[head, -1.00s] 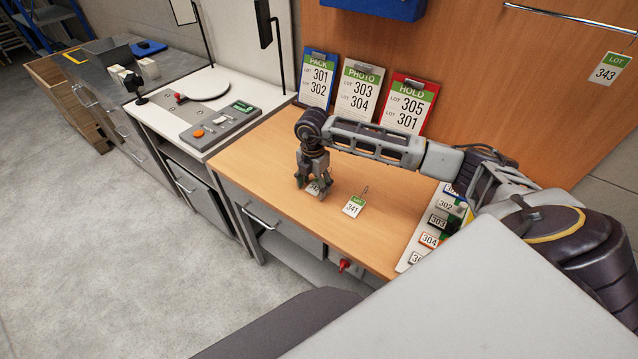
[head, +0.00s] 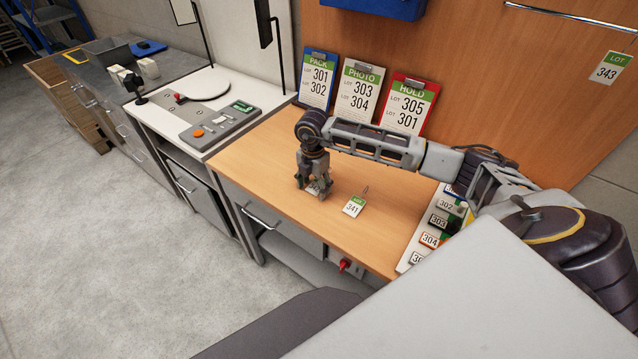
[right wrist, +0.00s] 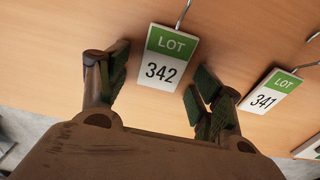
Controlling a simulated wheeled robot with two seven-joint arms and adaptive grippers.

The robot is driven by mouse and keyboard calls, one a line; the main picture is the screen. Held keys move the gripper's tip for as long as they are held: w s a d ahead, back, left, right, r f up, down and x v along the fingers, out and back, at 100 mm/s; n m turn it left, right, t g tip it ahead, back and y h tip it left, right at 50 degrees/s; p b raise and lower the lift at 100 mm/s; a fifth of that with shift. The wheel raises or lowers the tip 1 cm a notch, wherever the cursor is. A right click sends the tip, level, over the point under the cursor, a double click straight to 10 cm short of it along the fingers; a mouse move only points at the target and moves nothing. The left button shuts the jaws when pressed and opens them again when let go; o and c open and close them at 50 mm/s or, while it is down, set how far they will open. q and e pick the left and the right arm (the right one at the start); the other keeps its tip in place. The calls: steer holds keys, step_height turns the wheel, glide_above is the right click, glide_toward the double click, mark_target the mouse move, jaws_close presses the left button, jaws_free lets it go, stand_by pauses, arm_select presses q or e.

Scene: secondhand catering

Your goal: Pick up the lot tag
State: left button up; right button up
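The lot tag 342 (right wrist: 168,58), white with a green LOT band and a wire hook, lies on the wooden bench top. In the head view it is mostly hidden by my right gripper. My right gripper (head: 315,192) points down just over the tag. In the right wrist view its fingers (right wrist: 158,90) are partly open, one on each side of the tag's lower part, and I see gaps between them and the tag. A second lot tag, 341 (head: 353,206), lies to the right; it also shows in the right wrist view (right wrist: 268,92). My left gripper is out of view.
Lot tag 343 (head: 611,68) hangs from a rail at the upper right. PACK (head: 317,80), PHOTO (head: 359,92) and HOLD (head: 406,105) boards stand at the bench's back. A rack of numbered tags (head: 437,222) is at right. The bench (head: 262,160) is clear left of my gripper.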

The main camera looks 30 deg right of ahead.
mark_target(314, 188)
steer(key=c, duration=0.8)
steer(key=shift+r, duration=0.15)
steer(key=shift+r, duration=0.3)
step_height(314, 188, up, 10)
steer(key=shift+f+b, duration=0.15)
steer(key=shift+b, duration=0.4)
steer(key=shift+d, duration=0.1)
